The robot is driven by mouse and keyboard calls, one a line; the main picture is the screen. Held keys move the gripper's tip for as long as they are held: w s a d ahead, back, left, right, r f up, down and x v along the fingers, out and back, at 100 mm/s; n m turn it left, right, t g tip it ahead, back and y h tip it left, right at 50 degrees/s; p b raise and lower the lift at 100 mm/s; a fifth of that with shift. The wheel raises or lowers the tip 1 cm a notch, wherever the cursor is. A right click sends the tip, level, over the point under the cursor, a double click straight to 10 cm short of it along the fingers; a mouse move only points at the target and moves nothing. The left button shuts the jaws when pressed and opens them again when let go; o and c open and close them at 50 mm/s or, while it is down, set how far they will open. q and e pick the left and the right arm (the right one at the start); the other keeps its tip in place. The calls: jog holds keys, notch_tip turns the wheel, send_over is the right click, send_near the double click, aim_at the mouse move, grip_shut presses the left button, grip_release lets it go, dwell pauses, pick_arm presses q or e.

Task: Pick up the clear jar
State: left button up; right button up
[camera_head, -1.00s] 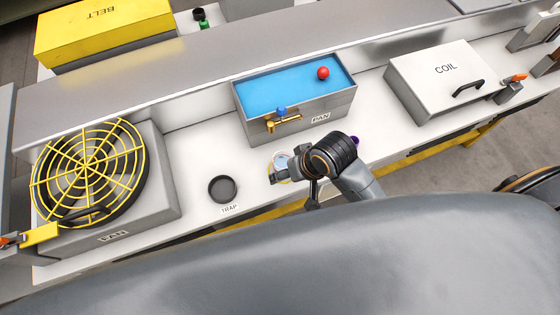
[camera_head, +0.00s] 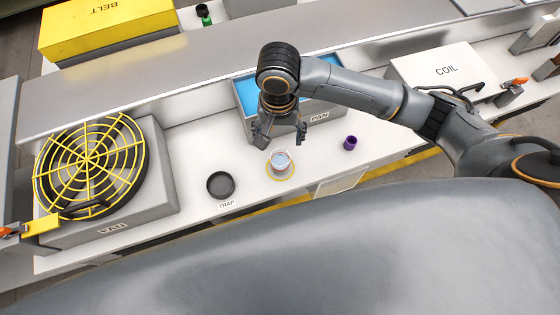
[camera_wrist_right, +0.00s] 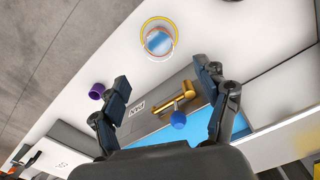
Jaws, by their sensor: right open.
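The clear jar (camera_head: 280,160) stands on a yellow ring on the white bench, in front of the pan. Its contents look bluish. In the right wrist view the jar (camera_wrist_right: 159,40) is at the top, ahead of the fingertips and apart from them. My right gripper (camera_head: 279,138) is open and empty, above the bench by the pan's front left corner, just behind the jar in the head view. Both fingers of the right gripper (camera_wrist_right: 162,75) show spread in the wrist view. My left gripper is not in view.
The blue-filled pan (camera_head: 325,118) with its brass tap (camera_wrist_right: 180,97) stands behind the jar. A purple cup (camera_head: 350,143) is to the right. The round black trap (camera_head: 220,185) and the yellow-guarded fan (camera_head: 90,165) are to the left. The coil box (camera_head: 445,68) is farther right.

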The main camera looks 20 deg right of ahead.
send_over(280, 158)
jog(key=s, duration=0.2)
notch_tip(280, 158, down, 7)
jog(key=shift+s+a+f+p, duration=0.15)
jog(key=shift+f+p, duration=0.35)
jog(key=shift+f, duration=0.75)
jog(key=shift+a+f+p, duration=0.15)
jog(key=shift+f+p, duration=0.3)
jog(key=shift+f, duration=0.8)
jog(key=c, duration=1.3)
jog(key=shift+c, duration=0.2)
jog(key=shift+r, duration=0.2)
